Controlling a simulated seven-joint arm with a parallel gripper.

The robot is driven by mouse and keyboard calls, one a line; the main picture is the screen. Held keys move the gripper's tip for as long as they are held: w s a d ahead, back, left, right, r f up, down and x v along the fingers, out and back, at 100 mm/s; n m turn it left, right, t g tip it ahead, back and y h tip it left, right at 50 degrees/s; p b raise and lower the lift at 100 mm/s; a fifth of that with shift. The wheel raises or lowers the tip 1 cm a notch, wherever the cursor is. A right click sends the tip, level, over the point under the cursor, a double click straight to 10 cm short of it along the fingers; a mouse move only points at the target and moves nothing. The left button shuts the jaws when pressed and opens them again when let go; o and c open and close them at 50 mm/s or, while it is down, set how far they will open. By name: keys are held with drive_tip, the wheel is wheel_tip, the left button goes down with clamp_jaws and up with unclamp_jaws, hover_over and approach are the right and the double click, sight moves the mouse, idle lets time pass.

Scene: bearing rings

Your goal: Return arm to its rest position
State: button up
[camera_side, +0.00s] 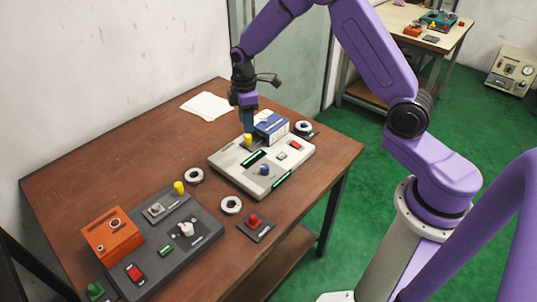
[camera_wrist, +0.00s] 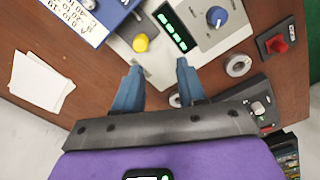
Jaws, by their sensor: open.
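My gripper (camera_side: 247,128) points down just above and behind the yellow knob (camera_side: 248,140) on the light grey panel (camera_side: 222,160). In the wrist view my gripper (camera_wrist: 158,66) has its two blue fingers apart with nothing held between the tips. The yellow knob (camera_wrist: 141,42) lies beyond the left fingertip there. Two white rings lie flat on the brown table, one at the middle (camera_side: 194,175) and one nearer the front (camera_side: 232,205). A third white ring (camera_side: 304,127) sits at the right around a dark bluish centre.
A blue-and-white box (camera_side: 271,124) stands behind the panel, close to my gripper. A dark panel (camera_side: 200,238), an orange box (camera_side: 113,234) and a red button block (camera_side: 255,225) occupy the front. White paper (camera_side: 207,105) lies at the back. The table's left rear is clear.

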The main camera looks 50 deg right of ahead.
drive_tip(key=s+a+r, duration=0.4)
drive_tip(key=s+r, duration=0.1)
drive_tip(key=s, duration=0.3)
drive_tip(key=s+a+r, duration=0.4)
drive_tip(key=s+r, duration=0.1)
drive_tip(key=s, duration=0.4)
drive_tip(key=s+d+r, duration=0.1)
drive_tip(key=s+d, duration=0.1)
drive_tip(key=s, duration=0.7)
drive_tip(key=s+d+r, duration=0.1)
drive_tip(key=s+d, duration=0.1)
drive_tip(key=s, duration=0.8)
drive_tip(key=shift+d+r+n, duration=0.25)
drive_tip(key=shift+r+n, duration=0.05)
